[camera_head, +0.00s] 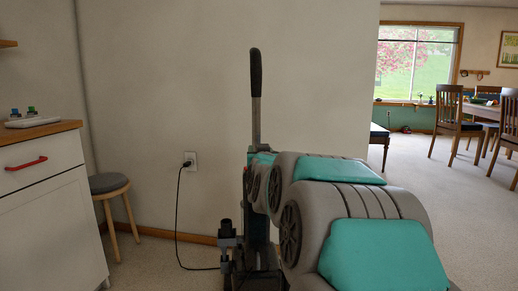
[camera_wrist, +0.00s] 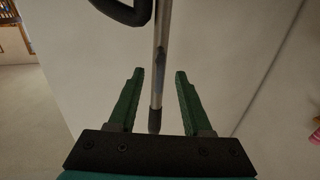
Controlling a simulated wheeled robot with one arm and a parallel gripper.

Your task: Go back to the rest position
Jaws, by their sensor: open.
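My gripper (camera_wrist: 158,73) shows in the wrist view with its two green fingers spread apart. A thin metal pole (camera_wrist: 161,35) runs down the picture between or behind the fingers, with a gap on either side; I cannot tell its depth. A black curved handle (camera_wrist: 125,10) is at the top of that view. In the head view, my grey and teal arm fills the lower middle and right, and my gripper is hidden there. An upright device with a black grip (camera_head: 256,72) on a metal pole stands just behind my arm.
A black cord (camera_head: 178,215) runs from a wall outlet (camera_head: 190,161) to the floor near the upright device. A round stool (camera_head: 108,183) and a white cabinet (camera_head: 45,215) stand at left. A pale wall is close behind. Open carpet and wooden chairs (camera_head: 449,112) lie at right.

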